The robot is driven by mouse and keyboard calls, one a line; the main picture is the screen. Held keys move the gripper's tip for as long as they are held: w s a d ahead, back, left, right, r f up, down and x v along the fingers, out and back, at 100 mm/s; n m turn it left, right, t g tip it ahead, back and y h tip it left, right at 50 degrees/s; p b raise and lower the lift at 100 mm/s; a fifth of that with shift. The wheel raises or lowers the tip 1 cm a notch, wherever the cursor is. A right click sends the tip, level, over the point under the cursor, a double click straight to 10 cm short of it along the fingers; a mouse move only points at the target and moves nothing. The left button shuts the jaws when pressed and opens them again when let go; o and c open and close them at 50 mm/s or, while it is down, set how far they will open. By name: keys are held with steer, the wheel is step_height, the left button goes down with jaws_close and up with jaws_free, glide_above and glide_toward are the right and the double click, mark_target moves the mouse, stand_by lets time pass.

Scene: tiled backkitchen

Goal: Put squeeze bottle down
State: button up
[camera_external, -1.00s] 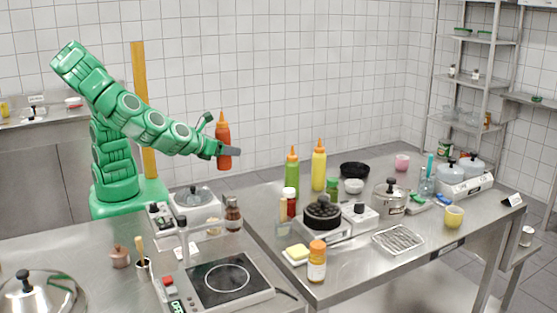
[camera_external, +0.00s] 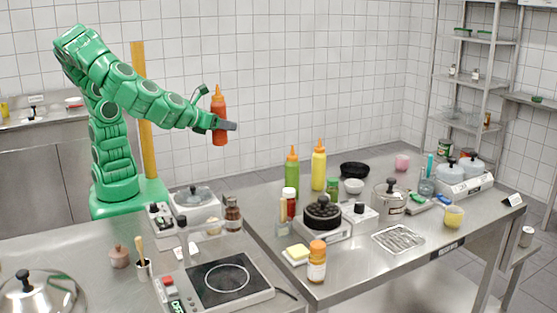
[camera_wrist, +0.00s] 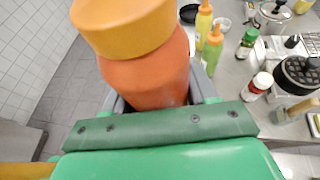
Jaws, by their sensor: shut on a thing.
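A red squeeze bottle (camera_external: 219,118) with an orange cap is held upright in my gripper (camera_external: 222,125), which is shut around its body. The bottle is in the air, left of and above the right-hand steel table (camera_external: 350,268). In the wrist view the bottle (camera_wrist: 150,80) fills the upper middle, and the jaws (camera_wrist: 155,105) are mostly hidden behind it and the green gripper housing. A green squeeze bottle (camera_external: 291,172) and a yellow squeeze bottle (camera_external: 318,166) stand upright on that table's far left part.
Near those bottles stand a dark bowl (camera_external: 355,169), a small white bowl (camera_external: 353,186), a red bottle with a white cap (camera_external: 290,204) and a black round-topped appliance (camera_external: 323,212). The left counter holds an induction hob (camera_external: 228,281). Bare steel shows left of the green bottle.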

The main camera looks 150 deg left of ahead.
mark_target(223, 111)
step_height(223, 111, up, 4)
steer(key=shift+a+r, duration=0.1)
steer(key=w+a+m+t+h, duration=0.2)
steer(key=w+a+m+t, duration=0.75)
steer(key=w+a, duration=1.2)
steer(key=shift+a+r+m+t+h, duration=1.2)
steer(key=shift+a+m+t, duration=0.65)
steer(key=shift+a, duration=2.4)
steer(key=s+a+f+m+t+h, duration=0.1)
steer(key=s+a+m+t+h, duration=0.3)
steer(key=s, duration=0.8)
steer(key=s+a+f+m+g+h, duration=0.1)
steer(key=s+a+f+m+h, duration=0.15)
steer(key=s+a, duration=0.6)
step_height(223, 111, down, 10)
steer(key=s+d, duration=0.3)
steer(key=w+a+f, duration=0.2)
steer(key=a+f, duration=0.3)
steer(key=a, duration=0.1)
steer(key=w+a+f, duration=0.3)
steer(key=a+f, duration=0.1)
steer(key=a, duration=0.2)
steer(key=shift+w+a+f+n, duration=0.25)
steer(key=shift+w+f+n, duration=0.1)
steer(key=shift+n, duration=0.1)
